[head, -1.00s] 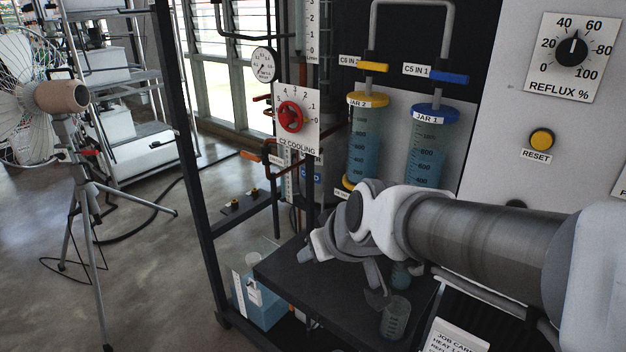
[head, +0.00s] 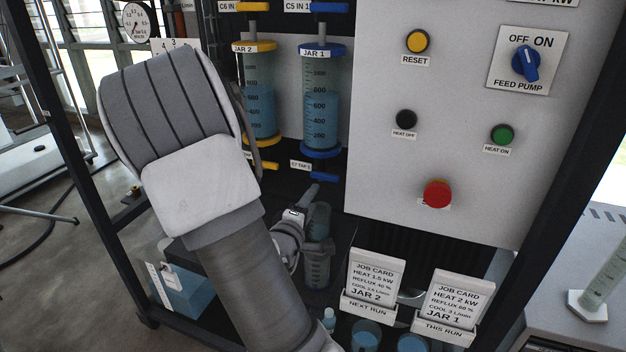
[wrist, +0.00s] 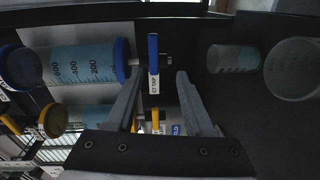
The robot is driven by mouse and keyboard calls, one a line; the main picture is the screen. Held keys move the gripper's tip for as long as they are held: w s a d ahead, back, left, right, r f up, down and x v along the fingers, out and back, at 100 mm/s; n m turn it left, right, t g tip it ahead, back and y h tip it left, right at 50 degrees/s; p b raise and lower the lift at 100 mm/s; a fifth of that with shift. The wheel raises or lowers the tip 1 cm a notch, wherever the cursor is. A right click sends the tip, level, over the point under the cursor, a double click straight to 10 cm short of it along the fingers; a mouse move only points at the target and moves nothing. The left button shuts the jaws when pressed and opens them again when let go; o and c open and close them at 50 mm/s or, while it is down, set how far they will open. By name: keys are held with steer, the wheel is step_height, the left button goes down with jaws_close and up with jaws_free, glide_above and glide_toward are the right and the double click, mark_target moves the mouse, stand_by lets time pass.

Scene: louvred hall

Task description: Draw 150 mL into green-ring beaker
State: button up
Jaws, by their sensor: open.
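My gripper (head: 318,214) is open and empty, just below the blue lever of tap C7 TAP 1 (head: 324,177), under Jar 1 (head: 322,105). In the wrist view the blue tap lever (wrist: 153,52) lies ahead, between the spread fingers (wrist: 160,76). Jar 1 holds blue liquid to a little below its 800 mark. A beaker (head: 316,268) stands on the dark shelf below the gripper. The wrist view shows one beaker with bluish content (wrist: 233,60) and a nearer one (wrist: 292,70) at the right. No green ring can be made out on either.
Jar 2 (head: 260,100) with its yellow tap (head: 267,165) is to the left. Two job cards stand in front; the "This run" card (head: 452,299) names Jar 1. A red stop button (head: 437,193) and other controls sit on the panel at right. Blue-filled vessels (head: 365,337) stand at the bottom.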

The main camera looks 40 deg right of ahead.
mark_target(330, 179)
steer(key=shift+n+h, duration=0.3)
steer(key=shift+h, duration=0.3)
steer(key=x, duration=0.2)
steer(key=b+x, duration=0.1)
steer(key=x, duration=0.2)
steer(key=s+b+x, duration=0.1)
steer(key=x, duration=0.2)
steer(key=shift+d, duration=0.5)
steer(key=shift+x, duration=0.95)
steer(key=shift+r, duration=0.1)
jaws_close()
